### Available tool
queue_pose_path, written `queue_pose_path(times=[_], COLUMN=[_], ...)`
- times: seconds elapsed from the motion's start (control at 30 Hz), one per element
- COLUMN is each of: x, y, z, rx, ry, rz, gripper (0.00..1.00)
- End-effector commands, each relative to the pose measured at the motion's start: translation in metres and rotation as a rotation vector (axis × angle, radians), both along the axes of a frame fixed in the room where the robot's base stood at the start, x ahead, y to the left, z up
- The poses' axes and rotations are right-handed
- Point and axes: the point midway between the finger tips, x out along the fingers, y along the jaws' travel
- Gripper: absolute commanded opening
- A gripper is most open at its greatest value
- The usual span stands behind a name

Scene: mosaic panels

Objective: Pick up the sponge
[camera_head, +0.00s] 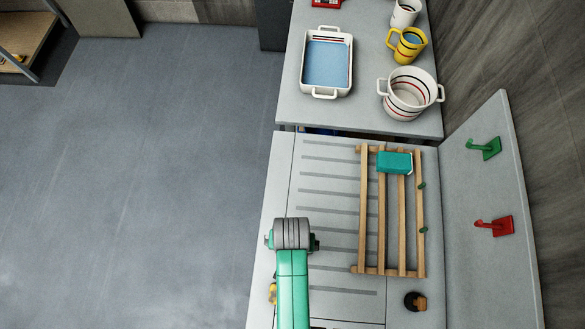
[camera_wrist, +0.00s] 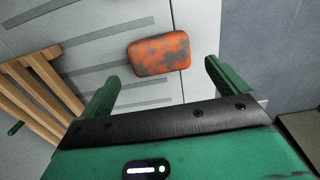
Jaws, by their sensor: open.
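An orange block with grey mottled patches (camera_wrist: 159,54), which looks like the sponge, lies on the pale counter in the wrist view. My gripper (camera_wrist: 160,73) is open and empty. Its two green fingers stand left and right of the block in the picture, with clear gaps on both sides. I cannot tell the height between fingertips and block. In the head view my arm hides the gripper and most or all of this block. A teal block with a pale edge (camera_head: 394,162), perhaps another sponge, lies on the wooden rack (camera_head: 382,225).
A white tray with blue inside (camera_head: 344,94), a striped pot (camera_head: 409,95), a yellow mug (camera_head: 407,45) and a white mug (camera_head: 405,13) stand on the far counter. A panel on the right bears green (camera_head: 485,148) and red (camera_head: 496,226) hooks. A small dark-and-brown item (camera_head: 415,301) sits below the rack.

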Motion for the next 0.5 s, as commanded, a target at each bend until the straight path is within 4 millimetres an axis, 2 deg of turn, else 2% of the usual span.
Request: queue_pose_path(times=[0.2, 0.33, 0.5], x=[0.001, 0.001, 0.002], y=[0.000, 0.000, -0.002], z=[-0.023, -0.029, -0.060], rx=[0.000, 0.000, 0.000], ry=[-0.001, -0.002, -0.002], rz=[0.000, 0.000, 0.000], gripper=[1.00, 1.00, 1.00])
